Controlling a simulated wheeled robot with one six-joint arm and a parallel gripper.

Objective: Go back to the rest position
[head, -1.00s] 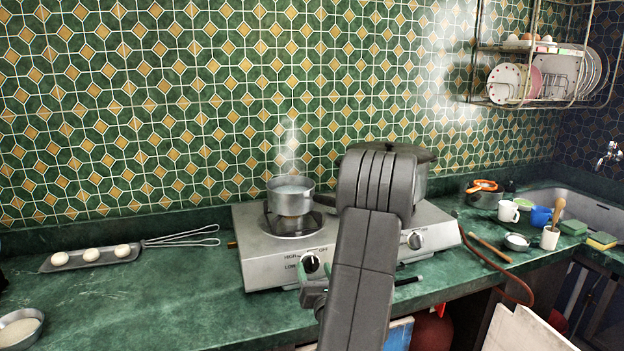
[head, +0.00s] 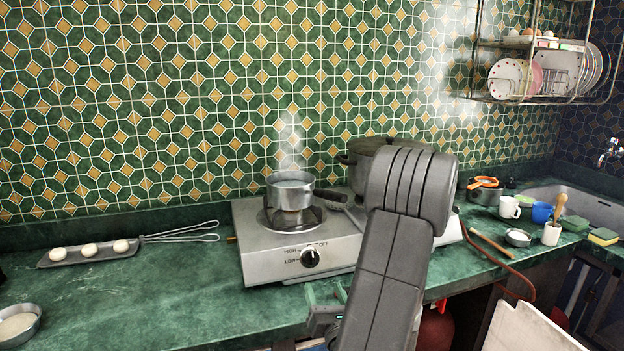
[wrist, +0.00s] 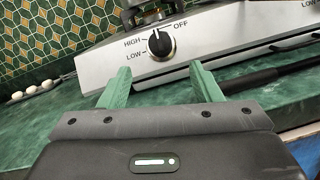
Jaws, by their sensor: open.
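My gripper (head: 326,296) is open and empty in front of the hotplate, below and apart from the left knob. In the wrist view its two green fingers (wrist: 160,84) are spread, with the black knob (wrist: 161,43) beyond them. The knob (head: 310,258) is on the front panel of the silver gas hotplate (head: 262,270); its white mark points up toward the upper right, near OFF. A small steaming saucepan (head: 290,188) stands on the left burner. My arm hides the right part of the hotplate.
A large dark pot (head: 362,160) stands on the right burner, partly hidden. Cups, a bowl and a sink (head: 585,205) are right.

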